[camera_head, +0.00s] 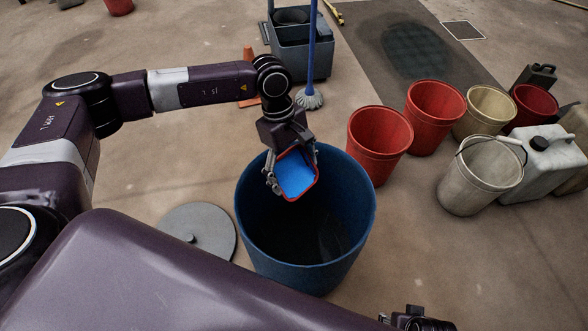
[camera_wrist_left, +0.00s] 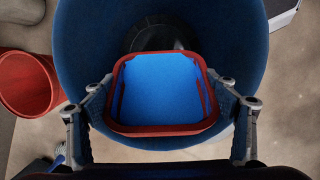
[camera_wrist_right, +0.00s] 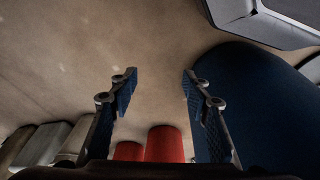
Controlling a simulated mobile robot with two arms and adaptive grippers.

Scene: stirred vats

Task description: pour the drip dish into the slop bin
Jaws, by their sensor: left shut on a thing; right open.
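The drip dish (camera_head: 296,174) is a small blue dish with a red rim. My left gripper (camera_head: 291,182) is shut on it and holds it over the open slop bin (camera_head: 249,225), a large dark blue round bin. The dish is steeply tilted in the head view. In the left wrist view the dish (camera_wrist_left: 160,90) sits between the two fingers, with the bin (camera_wrist_left: 85,40) behind it. A dark patch shows on the bin's floor; I cannot tell if it is liquid. My right gripper (camera_wrist_right: 157,85) is open and empty, beside the bin's outer wall (camera_wrist_right: 255,100).
A grey round lid (camera_head: 200,228) lies on the floor left of the bin. Red buckets (camera_head: 378,140), a cream bucket (camera_head: 486,112), a white bucket (camera_head: 478,180) and a white jerrycan (camera_head: 545,165) stand at the right. A mop cart (camera_head: 303,50) and orange cone (camera_head: 249,85) stand behind.

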